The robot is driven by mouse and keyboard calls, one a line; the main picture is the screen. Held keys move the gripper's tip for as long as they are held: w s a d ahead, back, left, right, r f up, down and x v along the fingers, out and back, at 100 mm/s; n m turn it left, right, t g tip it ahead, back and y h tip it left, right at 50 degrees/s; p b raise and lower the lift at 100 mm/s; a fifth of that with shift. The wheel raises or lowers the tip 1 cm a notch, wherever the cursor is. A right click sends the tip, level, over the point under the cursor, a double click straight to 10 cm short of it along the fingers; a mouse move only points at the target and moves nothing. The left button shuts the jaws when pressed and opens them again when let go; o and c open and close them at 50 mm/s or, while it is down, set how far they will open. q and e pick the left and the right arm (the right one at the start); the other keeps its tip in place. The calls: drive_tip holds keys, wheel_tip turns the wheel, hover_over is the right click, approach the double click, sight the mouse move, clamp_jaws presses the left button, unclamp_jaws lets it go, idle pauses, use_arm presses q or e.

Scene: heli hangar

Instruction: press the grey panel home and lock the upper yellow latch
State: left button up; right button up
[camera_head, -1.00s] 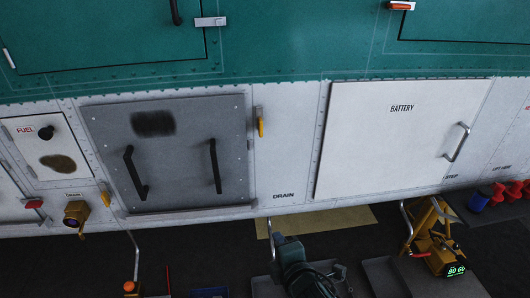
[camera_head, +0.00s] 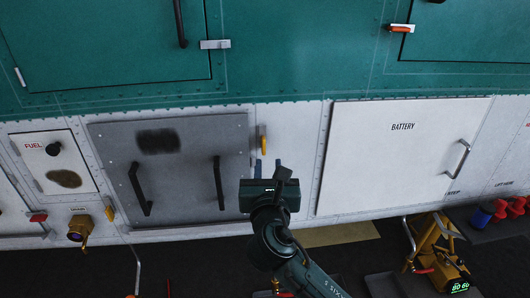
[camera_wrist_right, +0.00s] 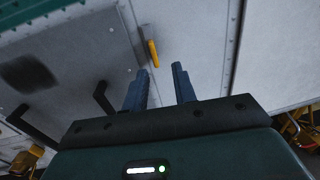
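The grey panel (camera_head: 185,180) is set in the white lower fuselage side, with two black handles and a dark smudge. I cannot tell whether it sits fully flush. The upper yellow latch (camera_head: 263,140) is by its upper right edge, handle hanging down; it also shows in the right wrist view (camera_wrist_right: 153,53). A second yellow latch (camera_head: 109,213) is at the panel's lower left. My right gripper (camera_head: 268,167) is open and empty, just below the upper latch, fingers pointing up at it; its fingers also show in the wrist view (camera_wrist_right: 160,75). My left gripper is out of view.
A white BATTERY door (camera_head: 395,155) is to the right, and a FUEL panel (camera_head: 53,163) to the left. A yellow device with a green display (camera_head: 440,255) stands below on the right. The fuselage around the upper latch is clear.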

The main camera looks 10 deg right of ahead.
sight(265, 148)
drive_tip(key=shift+w, duration=2.6)
drive_tip(key=shift+w+b, duration=0.3)
drive_tip(key=shift+w, duration=0.45)
use_arm(q)
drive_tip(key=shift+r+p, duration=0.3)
drive_tip(key=shift+p, duration=0.05)
use_arm(e)
drive_tip(key=shift+w, duration=0.15)
